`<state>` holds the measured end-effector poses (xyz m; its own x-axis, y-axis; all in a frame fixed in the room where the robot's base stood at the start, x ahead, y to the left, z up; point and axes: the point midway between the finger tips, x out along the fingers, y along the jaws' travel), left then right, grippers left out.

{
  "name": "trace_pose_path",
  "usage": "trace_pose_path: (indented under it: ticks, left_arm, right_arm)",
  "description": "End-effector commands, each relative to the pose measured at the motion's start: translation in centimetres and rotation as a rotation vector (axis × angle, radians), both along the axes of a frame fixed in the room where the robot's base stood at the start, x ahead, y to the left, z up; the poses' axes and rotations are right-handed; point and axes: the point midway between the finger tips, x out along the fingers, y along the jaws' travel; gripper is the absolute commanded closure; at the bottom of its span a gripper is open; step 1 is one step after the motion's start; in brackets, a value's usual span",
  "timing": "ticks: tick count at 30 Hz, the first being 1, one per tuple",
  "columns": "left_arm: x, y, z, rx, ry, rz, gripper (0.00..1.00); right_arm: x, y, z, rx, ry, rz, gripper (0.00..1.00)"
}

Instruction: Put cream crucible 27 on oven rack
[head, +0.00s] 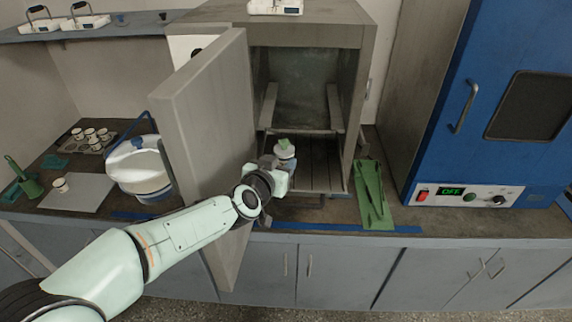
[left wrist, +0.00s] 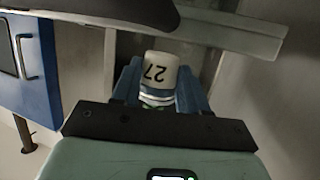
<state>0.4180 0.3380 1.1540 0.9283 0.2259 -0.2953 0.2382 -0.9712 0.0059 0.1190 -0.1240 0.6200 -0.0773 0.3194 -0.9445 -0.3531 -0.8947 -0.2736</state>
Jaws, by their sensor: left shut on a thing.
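The cream crucible marked 27 (left wrist: 160,72) stands between the blue fingers of my left gripper (left wrist: 160,95) in the left wrist view, with its number upside down. In the head view my left gripper (head: 284,163) holds it at the front of the open oven (head: 305,70). The crucible also shows there as a small pale shape (head: 287,153) just above the fingers. The slatted oven rack (head: 318,178) lies low at the oven mouth, below and right of the gripper. I cannot tell the gap between crucible and rack. My right gripper is in neither view.
Green tongs (head: 372,195) lie right of the rack. A white-and-blue vessel (head: 139,168), a tray with several crucibles (head: 75,145) and one lone crucible (head: 61,185) stand left. A blue oven (head: 500,100) stands right.

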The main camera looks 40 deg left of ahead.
Motion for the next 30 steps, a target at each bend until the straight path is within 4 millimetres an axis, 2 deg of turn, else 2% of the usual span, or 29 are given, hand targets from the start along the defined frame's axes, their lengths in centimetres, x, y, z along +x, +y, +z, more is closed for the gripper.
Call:
trace_pose_path:
  ticks: [11, 23, 24, 26, 30]
  left_arm:
    - [3.4, 0.8, -2.5, 0.001, 0.000, 0.000, 1.00]
    - [3.5, 0.9, -2.8, 0.001, -0.002, 0.001, 1.00]
    - [3.5, 0.9, -2.9, 0.000, -0.002, 0.000, 0.50]
    - [3.5, 0.9, -2.8, 0.001, -0.002, 0.001, 0.31]
    - [3.5, 0.9, -2.8, 0.001, -0.002, 0.001, 0.30]
  right_arm:
    - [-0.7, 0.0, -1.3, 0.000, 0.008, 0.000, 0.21]
    - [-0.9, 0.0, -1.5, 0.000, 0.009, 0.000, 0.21]
    - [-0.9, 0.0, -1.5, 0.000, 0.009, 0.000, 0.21]
    - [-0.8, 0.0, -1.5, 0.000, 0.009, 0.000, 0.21]
    - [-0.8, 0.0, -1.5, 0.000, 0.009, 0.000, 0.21]
